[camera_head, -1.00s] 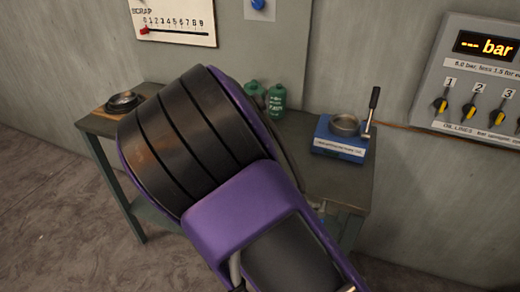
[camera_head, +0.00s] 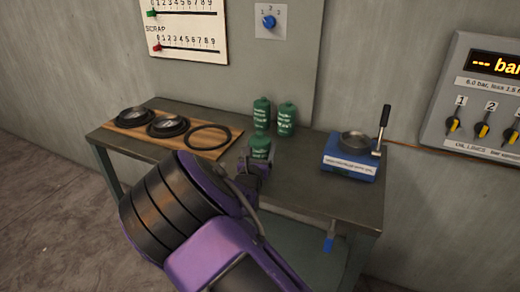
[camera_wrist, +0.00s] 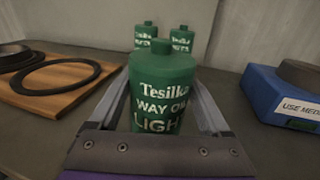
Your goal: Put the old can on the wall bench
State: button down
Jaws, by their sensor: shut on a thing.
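A green can (camera_head: 261,147) with a black-green cap is in my gripper (camera_head: 254,168), over the front middle of the wall bench (camera_head: 302,190). In the wrist view the can (camera_wrist: 162,82) is upright between the two fingers (camera_wrist: 160,112) and reads "Tesilka WAY OIL LIGHT". Its base is hidden, so I cannot tell whether it touches the bench top. Two similar green cans stand behind it, the left one (camera_head: 262,113) and the right one (camera_head: 286,119). I cannot tell by looks which can is old.
A wooden board (camera_head: 217,150) with dark round parts and a black ring (camera_head: 208,138) lies on the left. A blue device (camera_head: 348,160) with a metal bowl and lever stands on the right. Bare bench top shows between the held can and the blue device.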

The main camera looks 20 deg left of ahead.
jog(key=shift+r, duration=0.15)
grip_release()
jog(key=shift+f, duration=0.2)
jog(key=shift+r, duration=0.15)
jog(key=shift+s, duration=0.3)
jog(key=s+d, duration=0.2)
jog(key=s, duration=0.9)
jog(key=shift+s+p, duration=0.15)
jog(key=shift+p, duration=0.2)
